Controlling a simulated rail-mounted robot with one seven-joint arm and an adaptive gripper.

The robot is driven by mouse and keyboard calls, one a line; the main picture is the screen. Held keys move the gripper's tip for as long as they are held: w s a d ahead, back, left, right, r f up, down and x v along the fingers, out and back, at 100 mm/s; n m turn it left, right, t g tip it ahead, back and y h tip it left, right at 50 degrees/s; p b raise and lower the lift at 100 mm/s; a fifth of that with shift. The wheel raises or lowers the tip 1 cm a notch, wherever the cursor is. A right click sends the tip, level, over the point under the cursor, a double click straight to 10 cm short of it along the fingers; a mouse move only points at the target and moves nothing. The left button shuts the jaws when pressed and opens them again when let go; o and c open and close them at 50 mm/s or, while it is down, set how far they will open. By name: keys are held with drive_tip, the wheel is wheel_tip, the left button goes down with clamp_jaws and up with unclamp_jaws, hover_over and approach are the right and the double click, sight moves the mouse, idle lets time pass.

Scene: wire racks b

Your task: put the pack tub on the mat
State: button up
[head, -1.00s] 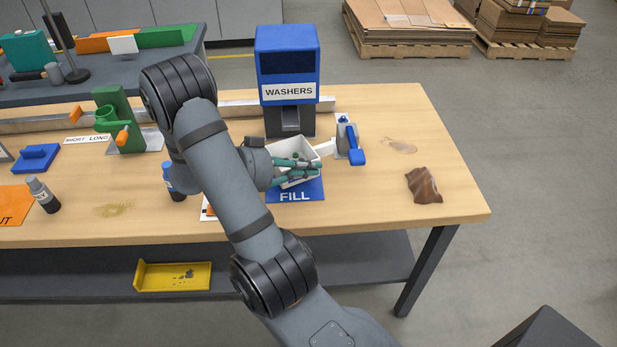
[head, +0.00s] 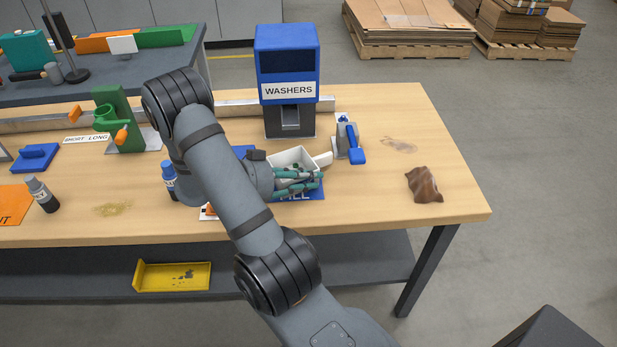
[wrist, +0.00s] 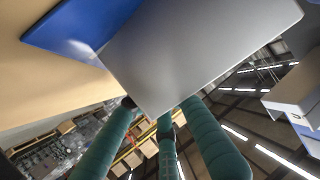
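The pack tub, a white open box (head: 285,158), is at the blue FILL mat (head: 312,195) below the washer dispenser. It covers part of the mat and its lettering; I cannot tell whether its base touches the mat. My gripper (head: 318,181), with teal fingers, is at the near side of the tub, its fingers crossing in front of it. In the wrist view a large pale grey face, probably the tub (wrist: 205,45), fills the space beyond the fingertips (wrist: 163,108). The tip contact is hidden, so the grip is unclear.
The blue WASHERS dispenser (head: 288,65) stands right behind the tub. A grey and blue lever device (head: 350,142) is close on the right. A small blue-capped bottle (head: 169,180) stands left of my wrist.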

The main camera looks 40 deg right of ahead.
drive_tip(key=shift+o, duration=0.6)
drive_tip(key=shift+r, duration=0.2)
drive_tip(key=v, duration=1.2)
drive_tip(key=shift+p, duration=0.3)
